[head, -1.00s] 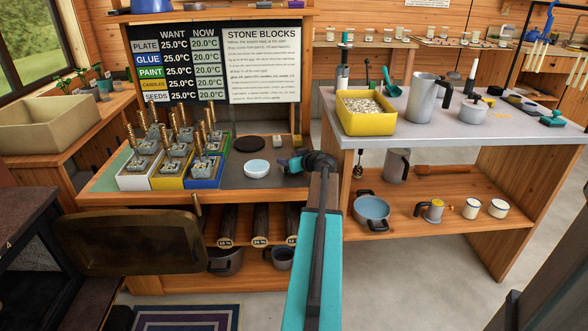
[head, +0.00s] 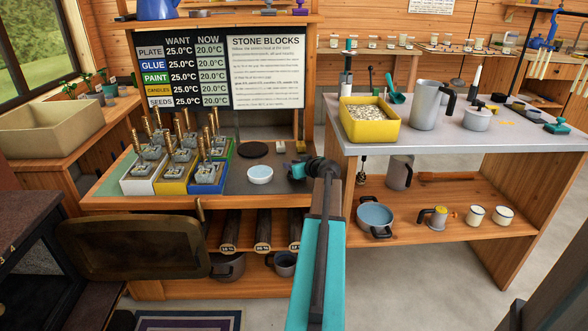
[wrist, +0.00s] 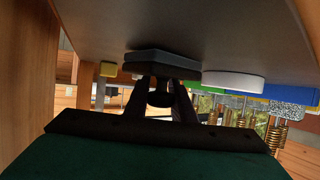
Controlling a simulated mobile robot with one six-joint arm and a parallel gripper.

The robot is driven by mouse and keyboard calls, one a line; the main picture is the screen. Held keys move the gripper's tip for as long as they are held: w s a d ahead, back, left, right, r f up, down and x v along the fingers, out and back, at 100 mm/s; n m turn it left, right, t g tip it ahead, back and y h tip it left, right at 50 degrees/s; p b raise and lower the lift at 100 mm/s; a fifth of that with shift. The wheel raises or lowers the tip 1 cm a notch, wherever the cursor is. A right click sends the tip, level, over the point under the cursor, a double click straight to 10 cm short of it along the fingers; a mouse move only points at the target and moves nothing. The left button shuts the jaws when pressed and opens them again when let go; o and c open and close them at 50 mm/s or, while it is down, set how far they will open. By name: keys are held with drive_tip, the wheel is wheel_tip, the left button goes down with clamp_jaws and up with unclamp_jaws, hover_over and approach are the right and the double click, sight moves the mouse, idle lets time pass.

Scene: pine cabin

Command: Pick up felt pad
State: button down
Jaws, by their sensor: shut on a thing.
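My gripper (wrist: 162,92) is shut on a dark, flat, layered slab, which looks like the felt pad (wrist: 162,58). In the wrist view the slab lies across the fingertips, close against the grey bench top, which appears at the top of the picture. I cannot tell whether it still touches the bench.
A black round disc (head: 254,150) lies behind the bowl. A small yellow block (wrist: 108,69) stands near the pad. The grey-topped table (head: 440,142), with a yellow box (head: 370,132), stands close on the right.

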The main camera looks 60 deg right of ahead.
drive_tip(key=shift+w+a+r, duration=0.15)
drive_tip(key=shift+w+r, duration=0.05)
drive_tip(key=shift+r, duration=0.25)
wheel_tip(320, 180, up, 6)
drive_tip(key=p, duration=0.2)
drive_tip(key=w+a+p, duration=0.1)
drive_tip(key=w+a, duration=1)
drive_tip(key=w, duration=0.5)
drive_tip(key=shift+a, duration=0.2)
